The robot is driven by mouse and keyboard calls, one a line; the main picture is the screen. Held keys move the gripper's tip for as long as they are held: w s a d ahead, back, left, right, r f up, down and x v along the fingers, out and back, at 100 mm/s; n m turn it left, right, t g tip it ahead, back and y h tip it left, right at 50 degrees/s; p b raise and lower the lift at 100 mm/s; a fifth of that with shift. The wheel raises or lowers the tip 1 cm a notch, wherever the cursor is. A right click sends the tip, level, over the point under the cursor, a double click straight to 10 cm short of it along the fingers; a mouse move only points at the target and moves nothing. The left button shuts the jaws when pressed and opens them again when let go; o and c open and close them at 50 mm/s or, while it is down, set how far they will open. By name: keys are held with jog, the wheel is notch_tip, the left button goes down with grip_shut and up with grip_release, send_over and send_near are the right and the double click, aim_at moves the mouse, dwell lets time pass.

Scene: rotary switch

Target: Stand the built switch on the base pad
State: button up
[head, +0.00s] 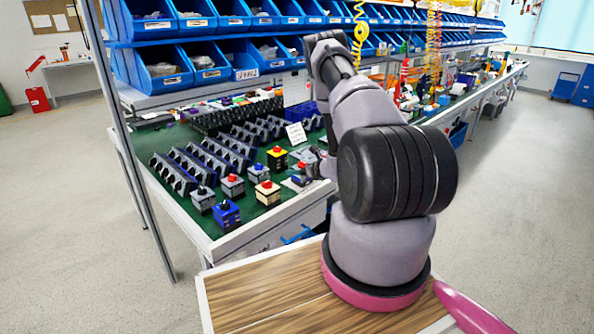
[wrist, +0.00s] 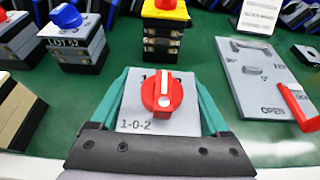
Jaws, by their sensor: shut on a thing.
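The built switch (wrist: 133,105) is a grey block with a red rotary knob and the label 1-0-2. In the wrist view it sits between the teal fingers of my gripper (wrist: 162,98), which is shut on it at both sides. The knob faces the camera and its white mark points roughly up and down. In the head view the red knob (head: 302,166) shows small at the end of my arm, over the green mat. I cannot make out the base pad for sure, nor whether the switch touches anything below.
A grey board marked OPEN (wrist: 247,78) with a red handle lies to the right. A yellow block with a red button (wrist: 163,30) and a blue-knobbed block (wrist: 78,40) stand beyond. Several button boxes (head: 232,187) and dark racks (head: 200,165) crowd the mat (head: 150,150).

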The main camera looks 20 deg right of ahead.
jog(key=shift+f, duration=0.15)
jog(key=o, duration=1.3)
